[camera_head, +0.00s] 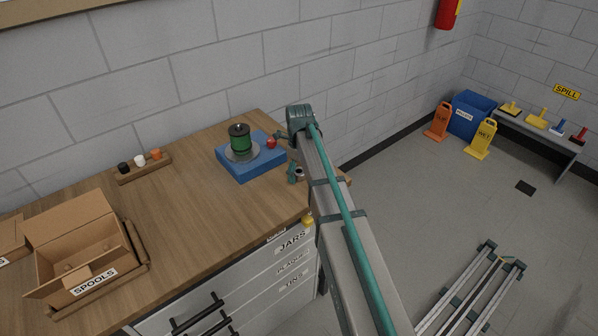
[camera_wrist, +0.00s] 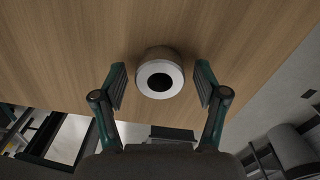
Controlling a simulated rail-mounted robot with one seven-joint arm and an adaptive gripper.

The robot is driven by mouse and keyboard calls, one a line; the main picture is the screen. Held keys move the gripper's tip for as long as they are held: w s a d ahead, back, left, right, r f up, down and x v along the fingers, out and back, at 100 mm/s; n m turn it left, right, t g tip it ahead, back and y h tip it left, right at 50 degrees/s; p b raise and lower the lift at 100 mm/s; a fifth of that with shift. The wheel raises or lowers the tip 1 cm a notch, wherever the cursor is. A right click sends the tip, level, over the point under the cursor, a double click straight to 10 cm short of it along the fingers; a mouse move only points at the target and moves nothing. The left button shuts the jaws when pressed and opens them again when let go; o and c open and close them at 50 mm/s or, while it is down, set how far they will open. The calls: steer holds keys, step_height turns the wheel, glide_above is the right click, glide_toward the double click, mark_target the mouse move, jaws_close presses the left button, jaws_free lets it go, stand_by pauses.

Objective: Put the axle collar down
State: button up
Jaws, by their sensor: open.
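The axle collar (camera_wrist: 146,88) is a pale ring with a dark round hole, seen over the wooden counter in the wrist view. In the head view the collar (camera_head: 299,174) shows small near the counter's right end, partly hidden by my arm. My gripper (camera_wrist: 160,84) is open, with one teal finger on each side of the collar and a visible gap at both sides. In the head view my gripper (camera_head: 294,173) is low by the counter's front right edge, mostly covered by my arm. The collar's underside is hidden.
A blue block (camera_head: 240,170) with a green spool (camera_head: 239,138) and a red knob (camera_head: 271,143) stands just left of my gripper. A cardboard box marked SPOOLS (camera_head: 84,245) sits at the left. A small rack (camera_head: 142,172) stands at the back. The counter's middle is clear.

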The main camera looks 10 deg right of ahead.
step_height(320, 180, up, 12)
steer(key=b, duration=0.2)
steer(key=shift+r, duration=0.2)
stand_by(0.3)
